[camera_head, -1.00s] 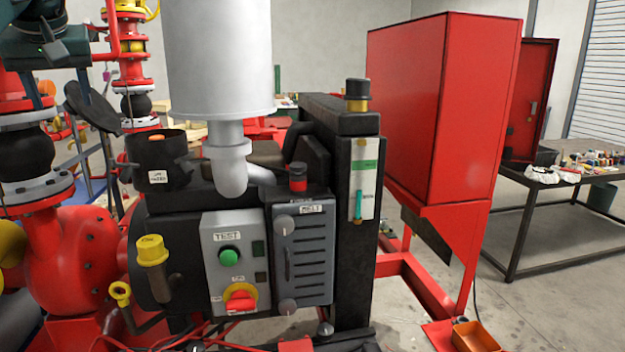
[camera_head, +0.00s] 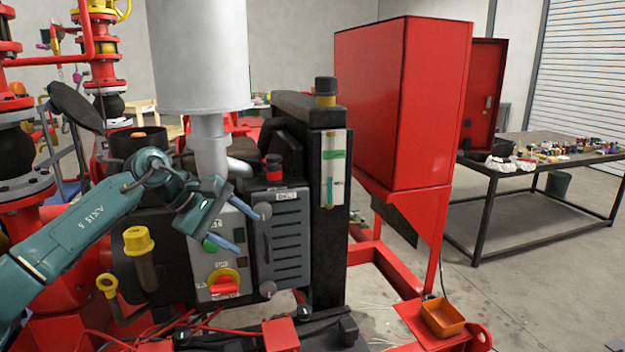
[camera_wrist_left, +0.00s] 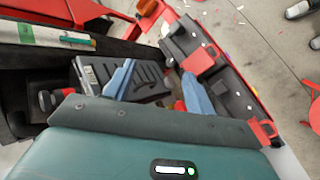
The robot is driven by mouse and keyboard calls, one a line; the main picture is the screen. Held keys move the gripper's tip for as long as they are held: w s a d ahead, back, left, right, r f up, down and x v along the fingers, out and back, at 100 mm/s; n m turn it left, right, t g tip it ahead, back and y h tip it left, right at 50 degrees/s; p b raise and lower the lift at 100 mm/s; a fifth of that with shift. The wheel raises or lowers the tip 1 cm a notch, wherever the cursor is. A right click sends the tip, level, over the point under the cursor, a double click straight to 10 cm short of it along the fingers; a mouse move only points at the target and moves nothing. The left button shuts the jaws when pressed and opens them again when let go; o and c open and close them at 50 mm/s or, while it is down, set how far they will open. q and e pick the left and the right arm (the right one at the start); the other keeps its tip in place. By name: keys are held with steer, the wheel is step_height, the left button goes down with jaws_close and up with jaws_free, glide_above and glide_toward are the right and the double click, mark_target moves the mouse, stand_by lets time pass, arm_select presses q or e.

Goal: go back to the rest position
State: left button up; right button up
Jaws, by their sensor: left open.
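My left gripper (camera_head: 243,230) is in front of the engine's grey control panel (camera_head: 205,288). Its two blue fingers are apart with nothing between them. The arm comes in from the left and hides part of the green button and the panel's upper label. In the left wrist view the open fingers (camera_wrist_left: 158,82) show over the grey slotted cover (camera_wrist_left: 150,78), which also shows in the head view (camera_head: 284,250). I cannot tell whether a finger touches the panel. My right gripper is in no view.
A silver exhaust cylinder (camera_head: 198,60) rises above the gripper. A yellow-capped filler (camera_head: 139,242) and a red rotary switch (camera_head: 224,282) are close below the arm. A red cabinet (camera_head: 395,110) and a table (camera_head: 478,166) with small items stand right. Open floor lies at right.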

arm_select(q)
steer(key=s+d+f+n+t+h, duration=0.3)
steer(key=s+d+f+n+h, duration=0.25)
steer(key=n, duration=0.65)
steer(key=s+d+f+n+t+h, duration=0.3)
steer(key=s+d+f+n+h, duration=0.3)
steer(key=n, duration=0.5)
steer(key=s+a+f+n+t+y, duration=0.35)
steer(key=f+n+y, duration=0.3)
steer(key=n, duration=0.55)
steer(key=s+a+f+n+t+y, duration=0.2)
steer(key=a+f+n+y, duration=0.2)
steer(key=f+n+y, duration=0.55)
steer(key=s+a+f+n+g, duration=0.2)
steer(key=s+f+n, duration=0.3)
steer(key=s+n, duration=0.2)
steer(key=s+a+f+n+g, duration=0.3)
steer(key=s+f+n, duration=0.3)
steer(key=s+n, duration=0.2)
steer(key=shift+s+g, duration=0.35)
steer(key=shift+s, duration=0.2)
